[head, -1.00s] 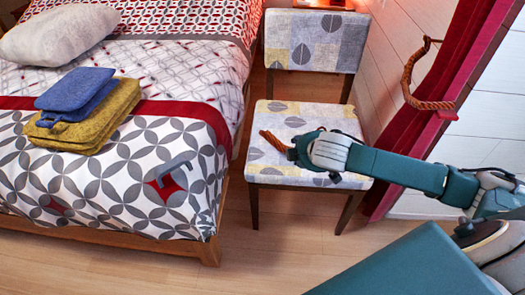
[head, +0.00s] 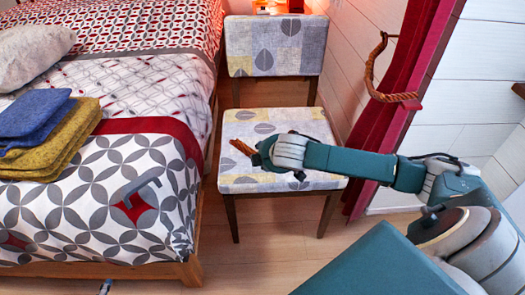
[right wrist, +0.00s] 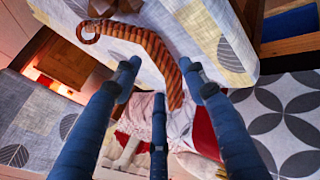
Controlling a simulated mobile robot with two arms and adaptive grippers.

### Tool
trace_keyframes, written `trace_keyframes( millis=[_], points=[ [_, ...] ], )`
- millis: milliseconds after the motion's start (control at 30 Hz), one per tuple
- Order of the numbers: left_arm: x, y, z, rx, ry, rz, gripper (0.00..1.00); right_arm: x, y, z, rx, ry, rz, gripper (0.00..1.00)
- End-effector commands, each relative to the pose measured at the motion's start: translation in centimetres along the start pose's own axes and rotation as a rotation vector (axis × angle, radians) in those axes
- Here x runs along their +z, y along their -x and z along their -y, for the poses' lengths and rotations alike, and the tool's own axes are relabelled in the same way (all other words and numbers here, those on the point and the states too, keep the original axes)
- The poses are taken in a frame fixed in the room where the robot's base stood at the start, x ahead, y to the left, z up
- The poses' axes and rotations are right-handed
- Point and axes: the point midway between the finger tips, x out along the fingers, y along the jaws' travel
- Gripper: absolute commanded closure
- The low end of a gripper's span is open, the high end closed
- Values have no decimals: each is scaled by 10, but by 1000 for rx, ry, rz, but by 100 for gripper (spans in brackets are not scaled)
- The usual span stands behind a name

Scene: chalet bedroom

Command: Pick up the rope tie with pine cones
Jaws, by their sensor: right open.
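The brown braided rope tie (head: 242,147) lies on the chair seat, mostly hidden by my right gripper in the head view. In the right wrist view the rope (right wrist: 150,45) curves across the patterned seat, with a loop at its left end and brown pieces, seemingly pine cones (right wrist: 101,7), at the top edge. My right gripper (head: 259,156) is over the seat. In the right wrist view its spread fingers (right wrist: 160,78) are open, with the rope's end showing between them. I cannot tell whether they touch it. My left gripper is not in view.
The chair (head: 275,45) has its backrest behind the seat. The bed (head: 85,215) is at left, with folded blue and mustard textiles (head: 60,155) and a grey hooked object (head: 143,182). A red curtain (head: 405,90) hangs at right with another rope (head: 370,78).

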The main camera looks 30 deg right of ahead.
Motion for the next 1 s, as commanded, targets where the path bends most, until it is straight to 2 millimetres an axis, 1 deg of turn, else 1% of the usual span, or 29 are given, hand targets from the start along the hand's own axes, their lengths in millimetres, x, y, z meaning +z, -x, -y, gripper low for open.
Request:
trace_keyframes(
  millis=[100, 267, 500, 600, 767, 1000],
  points=[
    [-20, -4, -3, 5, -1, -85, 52, 0, -9, 2, -1, -2, 0, 57],
    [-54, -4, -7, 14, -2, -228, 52, 0, -20, 3, 0, -2, 1, 57],
    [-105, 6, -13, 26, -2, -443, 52, -2, -39, 4, 0, -1, 0, 57],
    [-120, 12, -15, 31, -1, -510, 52, -1, -45, 4, 0, -1, 0, 57],
    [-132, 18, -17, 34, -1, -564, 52, -2, -49, 3, 0, 0, 0, 57],
    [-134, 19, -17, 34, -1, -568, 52, -2, -49, 2, 0, 0, 0, 57]
  ],
)
